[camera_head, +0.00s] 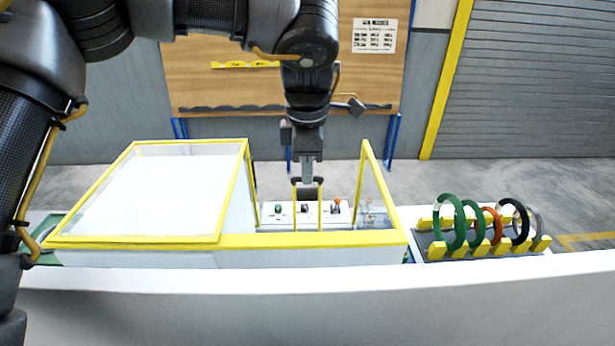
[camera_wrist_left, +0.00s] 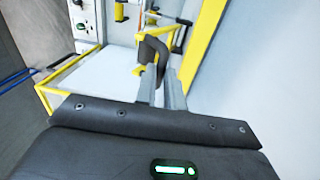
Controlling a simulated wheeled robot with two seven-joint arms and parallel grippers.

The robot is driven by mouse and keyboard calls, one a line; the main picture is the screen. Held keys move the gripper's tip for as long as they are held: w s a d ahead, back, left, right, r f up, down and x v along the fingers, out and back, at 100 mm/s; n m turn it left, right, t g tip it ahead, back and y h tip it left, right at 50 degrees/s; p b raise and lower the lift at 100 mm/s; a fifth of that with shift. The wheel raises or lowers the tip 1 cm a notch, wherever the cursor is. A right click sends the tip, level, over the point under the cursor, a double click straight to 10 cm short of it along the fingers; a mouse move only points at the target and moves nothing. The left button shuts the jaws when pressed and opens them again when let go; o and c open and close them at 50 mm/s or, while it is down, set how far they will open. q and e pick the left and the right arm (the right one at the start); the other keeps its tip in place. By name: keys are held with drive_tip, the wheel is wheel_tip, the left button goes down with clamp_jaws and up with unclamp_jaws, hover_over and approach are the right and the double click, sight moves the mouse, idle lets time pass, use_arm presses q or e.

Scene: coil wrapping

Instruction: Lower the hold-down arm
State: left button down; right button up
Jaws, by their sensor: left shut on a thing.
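My left gripper (camera_head: 307,178) reaches down from above into the open part of the yellow-framed machine (camera_head: 330,240). It is shut on a dark curved handle (camera_wrist_left: 152,50), which shows between its two grey fingers in the left wrist view. The same handle shows at the fingertips in the head view, above two upright yellow bars (camera_head: 321,208). I take this to be the handle of the hold-down arm, but its link to the rest of the arm is partly hidden. My right gripper is not in view.
A clear yellow-edged cover (camera_head: 150,190) stands left of the gripper, and a narrow clear panel (camera_head: 372,190) stands right. Small controls (camera_head: 336,208) sit behind the bars. A rack (camera_head: 437,250) with several coloured coils (camera_head: 473,225) stands at the right.

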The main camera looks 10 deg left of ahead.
use_arm(q)
drive_tip(key=w+a+f, duration=0.2)
drive_tip(key=w+f, duration=0.1)
drive_tip(key=w, duration=0.7)
drive_tip(key=c, duration=1.7)
unclamp_jaws()
drive_tip(key=shift+o, duration=1)
drive_tip(key=shift+f, duration=0.2)
wheel_tip(320, 180, up, 11)
drive_tip(key=shift+s, duration=0.4)
drive_tip(key=shift+d+f, duration=0.15)
drive_tip(key=shift+d, duration=0.1)
